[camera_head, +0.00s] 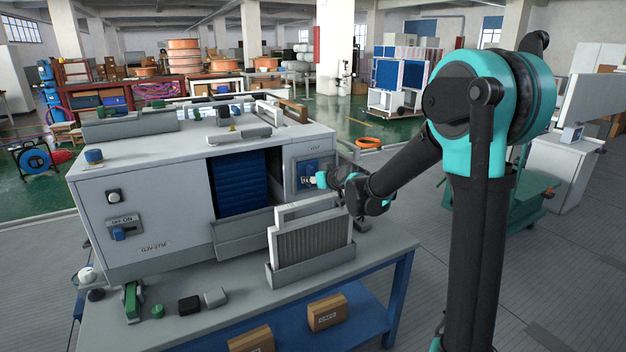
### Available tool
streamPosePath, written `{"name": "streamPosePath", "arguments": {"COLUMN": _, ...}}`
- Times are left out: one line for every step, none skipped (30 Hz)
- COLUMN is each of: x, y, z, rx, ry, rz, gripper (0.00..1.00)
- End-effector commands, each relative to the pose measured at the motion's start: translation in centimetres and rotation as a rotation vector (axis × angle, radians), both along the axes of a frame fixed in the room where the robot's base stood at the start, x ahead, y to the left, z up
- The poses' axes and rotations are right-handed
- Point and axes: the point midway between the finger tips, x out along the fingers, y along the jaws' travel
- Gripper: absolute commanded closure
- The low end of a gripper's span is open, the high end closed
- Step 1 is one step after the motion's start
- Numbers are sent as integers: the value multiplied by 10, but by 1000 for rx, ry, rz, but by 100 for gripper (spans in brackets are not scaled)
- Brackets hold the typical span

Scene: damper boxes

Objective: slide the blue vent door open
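A light grey metal box unit (160,172) stands on a workbench. At the right end of its front is a recessed square panel with a small blue door (306,167), with faint lettering above it. My gripper (317,180) is at this blue door, reaching in from the right. Its fingertips are small and overlap the door, so I cannot tell whether they touch or grip it. Left of it, a wide opening shows a dark blue ribbed panel (240,183).
A grey-framed pleated filter (312,237) stands in a tray in front of the unit, just below my forearm. An OFF/ON switch (122,229) is on the unit's left front. Small blocks lie along the bench's front edge. Cartons (327,311) sit on the blue lower shelf.

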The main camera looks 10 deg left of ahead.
Motion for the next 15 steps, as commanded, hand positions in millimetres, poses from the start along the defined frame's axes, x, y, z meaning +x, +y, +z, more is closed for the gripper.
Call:
{"name": "streamPosePath", "arguments": {"x": 1, "y": 1, "z": -1, "rx": 0, "ry": 0, "rz": 0, "gripper": 62}}
{"name": "streamPosePath", "arguments": {"x": 2, "y": 1, "z": -1, "rx": 0, "ry": 0, "rz": 0, "gripper": 62}}
{"name": "streamPosePath", "arguments": {"x": 2, "y": 2, "z": -1, "rx": 0, "ry": 0, "rz": 0, "gripper": 62}}
{"name": "streamPosePath", "arguments": {"x": 2, "y": 2, "z": -1, "rx": 0, "ry": 0, "rz": 0, "gripper": 62}}
{"name": "streamPosePath", "arguments": {"x": 2, "y": 2, "z": -1, "rx": 0, "ry": 0, "rz": 0, "gripper": 62}}
{"name": "streamPosePath", "arguments": {"x": 2, "y": 2, "z": -1, "rx": 0, "ry": 0, "rz": 0, "gripper": 62}}
{"name": "streamPosePath", "arguments": {"x": 2, "y": 2, "z": -1, "rx": 0, "ry": 0, "rz": 0, "gripper": 62}}
{"name": "streamPosePath", "arguments": {"x": 2, "y": 2, "z": -1, "rx": 0, "ry": 0, "rz": 0, "gripper": 62}}
{"name": "streamPosePath", "arguments": {"x": 2, "y": 2, "z": -1, "rx": 0, "ry": 0, "rz": 0, "gripper": 62}}
{"name": "streamPosePath", "arguments": {"x": 2, "y": 2, "z": -1, "rx": 0, "ry": 0, "rz": 0, "gripper": 62}}
{"name": "streamPosePath", "arguments": {"x": 2, "y": 2, "z": -1, "rx": 0, "ry": 0, "rz": 0, "gripper": 66}}
{"name": "streamPosePath", "arguments": {"x": 2, "y": 2, "z": -1, "rx": -1, "ry": -1, "rz": 0, "gripper": 71}}
{"name": "streamPosePath", "arguments": {"x": 2, "y": 2, "z": -1, "rx": -1, "ry": -1, "rz": 0, "gripper": 74}}
{"name": "streamPosePath", "arguments": {"x": 2, "y": 2, "z": -1, "rx": 0, "ry": 0, "rz": 0, "gripper": 78}}
{"name": "streamPosePath", "arguments": {"x": 2, "y": 2, "z": -1, "rx": -1, "ry": -1, "rz": 0, "gripper": 83}}
